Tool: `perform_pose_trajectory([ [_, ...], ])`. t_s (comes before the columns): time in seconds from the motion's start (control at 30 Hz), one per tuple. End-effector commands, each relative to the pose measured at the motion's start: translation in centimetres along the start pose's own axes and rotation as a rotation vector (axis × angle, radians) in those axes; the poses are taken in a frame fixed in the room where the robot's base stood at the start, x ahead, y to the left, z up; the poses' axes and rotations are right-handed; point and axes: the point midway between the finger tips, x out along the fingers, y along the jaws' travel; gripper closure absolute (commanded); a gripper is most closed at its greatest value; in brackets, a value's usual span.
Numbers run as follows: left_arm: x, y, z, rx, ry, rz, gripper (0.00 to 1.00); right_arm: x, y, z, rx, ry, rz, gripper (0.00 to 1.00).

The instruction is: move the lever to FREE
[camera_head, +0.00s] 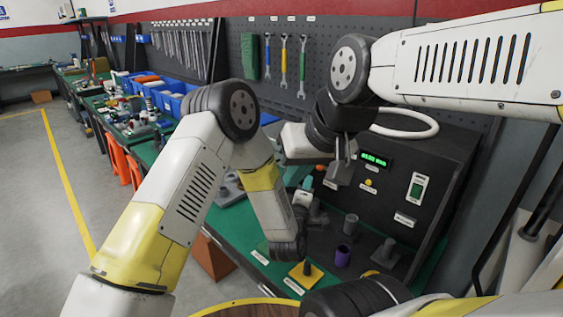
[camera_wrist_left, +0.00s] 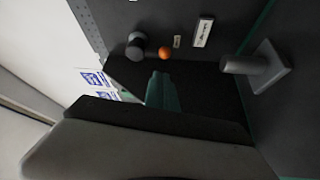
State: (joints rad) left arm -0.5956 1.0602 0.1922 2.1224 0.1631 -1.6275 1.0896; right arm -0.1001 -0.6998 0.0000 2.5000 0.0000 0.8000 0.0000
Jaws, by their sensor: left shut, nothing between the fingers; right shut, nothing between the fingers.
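A small orange knob (camera_wrist_left: 165,53) sits beside a grey round part (camera_wrist_left: 135,46) on a dark surface in the left wrist view. I cannot tell for sure which part is the lever, and no FREE marking is readable. My left gripper (camera_wrist_left: 160,118) shows as a large dark shape across the lower left wrist view, apart from the knob; its fingertips are hidden behind my arm in the head view. My right gripper (camera_head: 341,165) points down, shut and empty, above the left part of the dark test station (camera_head: 440,175).
A green display (camera_head: 375,159) and a rocker switch (camera_head: 417,188) are on the station. Blue bins (camera_head: 165,92) line the bench behind.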

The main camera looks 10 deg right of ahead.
Motion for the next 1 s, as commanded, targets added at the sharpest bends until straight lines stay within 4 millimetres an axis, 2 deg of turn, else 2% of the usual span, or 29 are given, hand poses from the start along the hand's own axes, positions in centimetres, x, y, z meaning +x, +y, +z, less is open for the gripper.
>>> perform_pose_trajectory([
  [0.1, -0.4, -0.4, 0.6, -0.018, 0.005, 0.015, 1.00, 0.0, 0.0, 0.0, 0.000, 0.000, 0.000, 1.00],
  [0.4, -0.4, -0.5, 0.6, -0.021, 0.007, 0.018, 1.00, 0.0, 0.0, 0.0, 0.000, 0.000, 0.000, 1.00],
  [0.57, 0.2, -0.4, 0.6, -0.020, 0.007, 0.019, 1.00, 0.0, 0.0, 0.0, 0.000, 0.000, 0.000, 1.00],
  [0.67, 1.5, -0.4, 0.6, -0.020, 0.008, 0.020, 1.00, 0.0, 0.0, 0.0, 0.000, 0.000, 0.000, 1.00],
  [1.0, 7.5, -0.3, 0.5, -0.018, 0.007, 0.020, 1.00, 0.0, 0.0, 0.0, 0.000, 0.000, 0.000, 1.00],
])
